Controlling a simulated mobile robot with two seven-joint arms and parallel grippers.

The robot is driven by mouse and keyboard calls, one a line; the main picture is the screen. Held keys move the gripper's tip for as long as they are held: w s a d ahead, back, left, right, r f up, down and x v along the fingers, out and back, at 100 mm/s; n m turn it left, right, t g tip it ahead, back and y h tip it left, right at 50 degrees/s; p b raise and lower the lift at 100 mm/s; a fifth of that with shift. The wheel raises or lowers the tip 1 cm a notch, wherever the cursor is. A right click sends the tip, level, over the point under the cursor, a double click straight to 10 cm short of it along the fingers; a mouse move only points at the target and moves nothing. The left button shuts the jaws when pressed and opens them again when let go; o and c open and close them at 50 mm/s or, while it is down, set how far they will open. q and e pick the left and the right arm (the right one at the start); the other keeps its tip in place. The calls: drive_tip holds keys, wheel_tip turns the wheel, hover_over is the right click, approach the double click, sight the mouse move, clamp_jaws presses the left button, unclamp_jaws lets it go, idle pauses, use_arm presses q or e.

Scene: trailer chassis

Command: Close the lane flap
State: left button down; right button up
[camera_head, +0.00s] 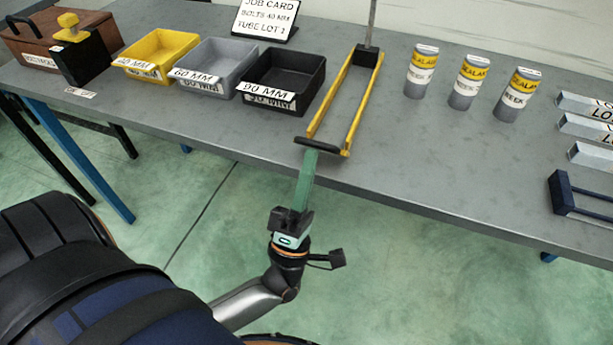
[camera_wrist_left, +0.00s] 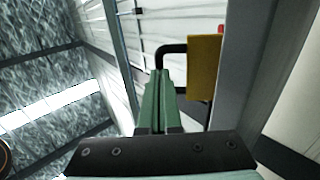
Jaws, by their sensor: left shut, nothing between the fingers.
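The lane is a pair of yellow rails (camera_head: 353,110) running back across the bench top. A dark rounded bar (camera_head: 316,146) lies across its front end at the bench edge; it looks like the flap or its handle. My left gripper (camera_head: 310,156) has its long green fingers together and empty, with the tips right at this bar. I cannot tell whether they touch. In the left wrist view the shut fingers (camera_wrist_left: 160,78) point at a black bent bar (camera_wrist_left: 172,47) beside a yellow plate (camera_wrist_left: 205,68). My right gripper is not in view.
On the grey bench (camera_head: 215,130), a black bin (camera_head: 283,80), a grey bin (camera_head: 215,65) and a yellow bin (camera_head: 157,52) stand left of the lane. Several sealant tubes (camera_head: 467,82) stand to its right. A dark blue frame (camera_head: 580,195) lies at far right.

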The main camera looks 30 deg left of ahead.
sight(314, 144)
use_arm(q)
drive_tip(key=w+r+g+p, duration=0.1)
drive_tip(key=p, duration=0.3)
drive_tip(key=r+g+p, duration=0.1)
drive_tip(key=g+p, duration=0.1)
drive_tip(key=p, duration=0.1)
drive_tip(key=w+r+g+h+p, duration=0.1)
drive_tip(key=r+p, duration=0.1)
drive_tip(key=p, duration=0.2)
drive_tip(key=shift+w+a+g+p, duration=0.3)
drive_tip(key=shift+g, duration=0.1)
drive_tip(key=shift+w+a+p, duration=0.1)
drive_tip(key=shift+w+p, duration=0.4)
drive_tip(key=shift+p, duration=0.1)
drive_tip(key=shift+w+a+r+p, duration=0.15)
drive_tip(key=shift+w+p, duration=0.2)
drive_tip(key=shift+w, duration=0.2)
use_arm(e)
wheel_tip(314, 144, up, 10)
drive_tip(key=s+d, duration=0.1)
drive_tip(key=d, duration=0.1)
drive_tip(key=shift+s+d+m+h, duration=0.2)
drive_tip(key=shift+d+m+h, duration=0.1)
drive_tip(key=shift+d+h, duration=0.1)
use_arm(q)
drive_tip(key=shift+w, duration=0.1)
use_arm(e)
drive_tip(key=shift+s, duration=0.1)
